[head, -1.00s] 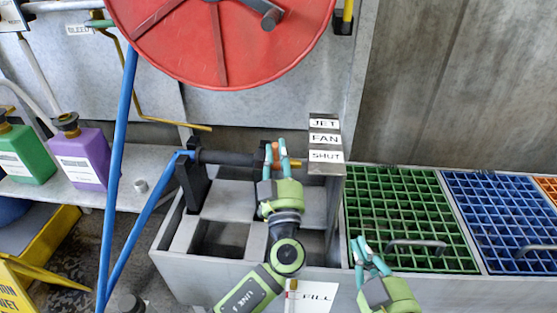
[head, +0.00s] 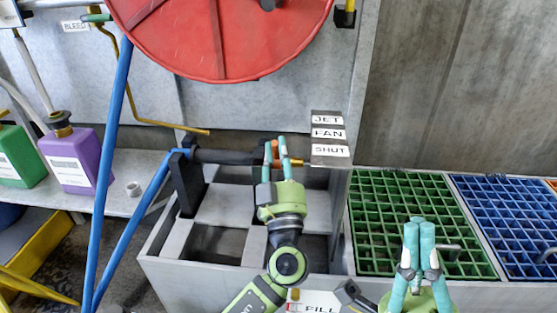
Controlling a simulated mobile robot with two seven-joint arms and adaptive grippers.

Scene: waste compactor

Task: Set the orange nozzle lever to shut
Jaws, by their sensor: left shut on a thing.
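The dark nozzle (head: 228,157) lies level in a black cradle (head: 187,190), with the blue hose (head: 146,205) running into its left end. The orange lever (head: 275,148) stands up near the nozzle's right end. My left gripper (head: 276,147) is shut on the lever from the front, one finger on each side, and hides much of it. The lever's exact setting is hard to read. A label plate (head: 329,141) right of the gripper reads JET, FAN and SHUT from top to bottom. My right gripper (head: 420,224) is raised at lower right, empty; its fingers look close together.
A red hose reel (head: 222,40) hangs above the nozzle. Green (head: 408,220) and blue (head: 510,215) gratings lie to the right. Purple (head: 76,158) and green (head: 14,160) jugs stand on the left shelf. A grey trough (head: 205,275) is below the nozzle.

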